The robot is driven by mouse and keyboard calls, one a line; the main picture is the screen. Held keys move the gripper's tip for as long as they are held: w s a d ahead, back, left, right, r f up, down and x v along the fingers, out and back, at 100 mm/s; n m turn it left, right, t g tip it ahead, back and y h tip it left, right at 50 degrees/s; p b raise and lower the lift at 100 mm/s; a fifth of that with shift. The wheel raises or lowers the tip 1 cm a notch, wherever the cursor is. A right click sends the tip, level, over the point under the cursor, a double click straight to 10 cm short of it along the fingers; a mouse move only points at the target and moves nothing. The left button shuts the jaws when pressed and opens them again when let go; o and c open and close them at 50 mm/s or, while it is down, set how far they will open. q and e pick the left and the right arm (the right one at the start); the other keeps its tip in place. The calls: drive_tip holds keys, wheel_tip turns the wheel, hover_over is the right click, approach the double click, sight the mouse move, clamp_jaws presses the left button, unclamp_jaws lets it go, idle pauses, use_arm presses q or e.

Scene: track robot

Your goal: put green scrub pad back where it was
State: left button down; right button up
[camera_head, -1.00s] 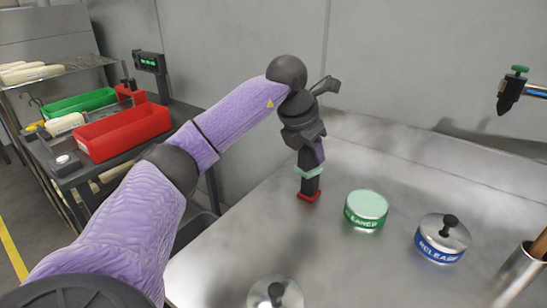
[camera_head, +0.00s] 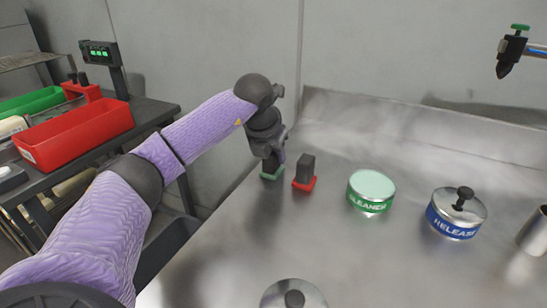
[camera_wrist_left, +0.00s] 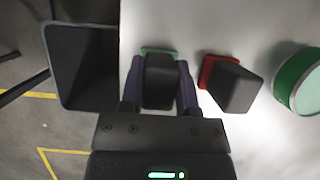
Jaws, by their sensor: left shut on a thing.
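The green scrub pad (camera_head: 272,172) is at the left edge of the metal counter, at the bottom of a dark block-shaped handle. It also shows in the left wrist view (camera_wrist_left: 160,51), where the dark handle (camera_wrist_left: 159,82) sits between my fingers. My left gripper (camera_wrist_left: 160,85) is shut on that handle; in the head view my left gripper (camera_head: 272,158) points down with the pad under it. The pad appears at or very near the counter surface; I cannot tell whether it touches. My right gripper is not in view.
A red scrub pad with a dark handle (camera_head: 305,171) stands close right of the green one. A green-labelled tin (camera_head: 371,190), a blue-labelled tin (camera_head: 456,213) and a lidded container (camera_head: 293,295) stand on the counter (camera_head: 370,260). A red bin (camera_head: 75,132) stands on the left table.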

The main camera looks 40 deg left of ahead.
use_arm(q)
drive_tip(key=shift+c, duration=1.7)
unclamp_jaws()
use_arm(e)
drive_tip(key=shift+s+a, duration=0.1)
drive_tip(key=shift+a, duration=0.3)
use_arm(q)
drive_tip(key=shift+r, duration=0.2)
drive_tip(key=p+v, duration=0.5)
drive_tip(key=v, duration=0.7)
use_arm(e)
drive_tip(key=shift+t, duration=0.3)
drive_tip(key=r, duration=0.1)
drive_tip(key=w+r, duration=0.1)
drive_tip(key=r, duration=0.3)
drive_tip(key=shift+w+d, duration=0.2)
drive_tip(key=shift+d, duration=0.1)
use_arm(q)
drive_tip(key=shift+f, duration=0.15)
